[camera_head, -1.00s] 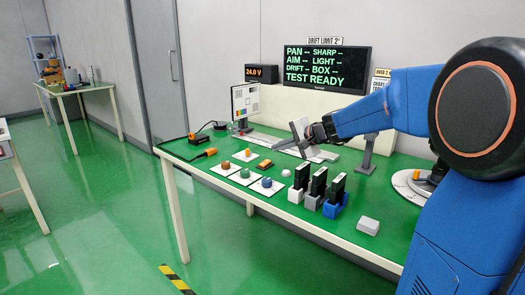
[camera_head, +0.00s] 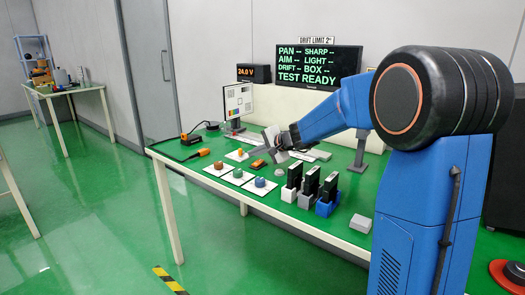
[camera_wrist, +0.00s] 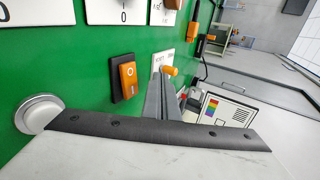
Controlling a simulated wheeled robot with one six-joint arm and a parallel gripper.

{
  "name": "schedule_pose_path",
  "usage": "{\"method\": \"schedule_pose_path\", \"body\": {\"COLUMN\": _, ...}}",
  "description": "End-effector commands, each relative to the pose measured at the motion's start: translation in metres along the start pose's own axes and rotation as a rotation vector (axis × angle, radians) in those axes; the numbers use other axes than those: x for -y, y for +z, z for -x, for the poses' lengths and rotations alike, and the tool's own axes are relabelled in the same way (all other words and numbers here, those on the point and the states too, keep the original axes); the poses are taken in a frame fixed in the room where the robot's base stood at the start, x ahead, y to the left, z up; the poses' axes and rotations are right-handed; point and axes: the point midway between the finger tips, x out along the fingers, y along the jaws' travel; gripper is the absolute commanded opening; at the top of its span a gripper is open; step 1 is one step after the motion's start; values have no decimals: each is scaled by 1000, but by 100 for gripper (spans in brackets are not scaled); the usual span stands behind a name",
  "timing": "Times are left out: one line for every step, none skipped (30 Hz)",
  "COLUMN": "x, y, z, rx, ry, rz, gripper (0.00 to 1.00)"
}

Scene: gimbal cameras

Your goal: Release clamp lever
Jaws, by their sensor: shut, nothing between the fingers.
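I cannot single out a clamp lever for certain. An orange rocker (camera_head: 258,163) on a dark base lies on the green bench, and it also shows in the wrist view (camera_wrist: 128,76). An orange peg-like knob (camera_wrist: 169,70) stands on a white card just beyond my fingers; it shows in the head view (camera_head: 240,152) too. My gripper (camera_head: 273,139) is above the bench in front of the screen. In the wrist view its fingers (camera_wrist: 166,92) are together and empty, apart from the rocker. My arm hides the right part of the bench.
Brown (camera_head: 220,165), green (camera_head: 238,174) and blue (camera_head: 260,182) knobs sit on white cards. Black modules stand in white, grey and blue holders (camera_head: 327,207). A grey box (camera_head: 361,223) lies near the front edge. A chart panel (camera_head: 239,101) stands behind.

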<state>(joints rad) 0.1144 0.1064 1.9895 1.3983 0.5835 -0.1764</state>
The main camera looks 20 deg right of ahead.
Motion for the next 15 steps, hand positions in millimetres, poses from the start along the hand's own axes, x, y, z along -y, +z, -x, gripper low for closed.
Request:
{"method": "schedule_pose_path", "body": {"x": 5, "y": 1, "z": -7, "rx": 2, "ry": -1, "rz": 2, "gripper": 0}}
{"method": "schedule_pose_path", "body": {"x": 7, "y": 0, "z": -11, "rx": 2, "ry": 0, "rz": 1, "gripper": 0}}
{"method": "schedule_pose_path", "body": {"x": 9, "y": 0, "z": -15, "rx": 2, "ry": 0, "rz": 1, "gripper": 0}}
{"method": "schedule_pose_path", "body": {"x": 11, "y": 0, "z": -18, "rx": 1, "ry": 0, "rz": 1, "gripper": 0}}
{"method": "schedule_pose_path", "body": {"x": 13, "y": 0, "z": -21, "rx": 1, "ry": 0, "rz": 1, "gripper": 0}}
{"method": "schedule_pose_path", "body": {"x": 15, "y": 0, "z": -24, "rx": 1, "ry": 0, "rz": 1, "gripper": 0}}
{"method": "schedule_pose_path", "body": {"x": 16, "y": 0, "z": -26, "rx": 1, "ry": 0, "rz": 1, "gripper": 0}}
{"method": "schedule_pose_path", "body": {"x": 17, "y": 0, "z": -28, "rx": 1, "ry": 0, "rz": 1, "gripper": 0}}
{"method": "schedule_pose_path", "body": {"x": 18, "y": 0, "z": -30, "rx": 1, "ry": 0, "rz": 1, "gripper": 0}}
{"method": "schedule_pose_path", "body": {"x": 19, "y": 0, "z": -31, "rx": 1, "ry": 0, "rz": 1, "gripper": 0}}
{"method": "schedule_pose_path", "body": {"x": 19, "y": 0, "z": -32, "rx": 0, "ry": 0, "rz": 1, "gripper": 0}}
{"method": "schedule_pose_path", "body": {"x": 20, "y": 0, "z": -32, "rx": 0, "ry": 0, "rz": 1, "gripper": 0}}
{"method": "schedule_pose_path", "body": {"x": 20, "y": 0, "z": -33, "rx": 0, "ry": 0, "rz": 1, "gripper": 0}}
{"method": "schedule_pose_path", "body": {"x": 20, "y": 0, "z": -33, "rx": 0, "ry": 0, "rz": 1, "gripper": 0}}
{"method": "schedule_pose_path", "body": {"x": 20, "y": 0, "z": -33, "rx": 0, "ry": 0, "rz": 1, "gripper": 0}}
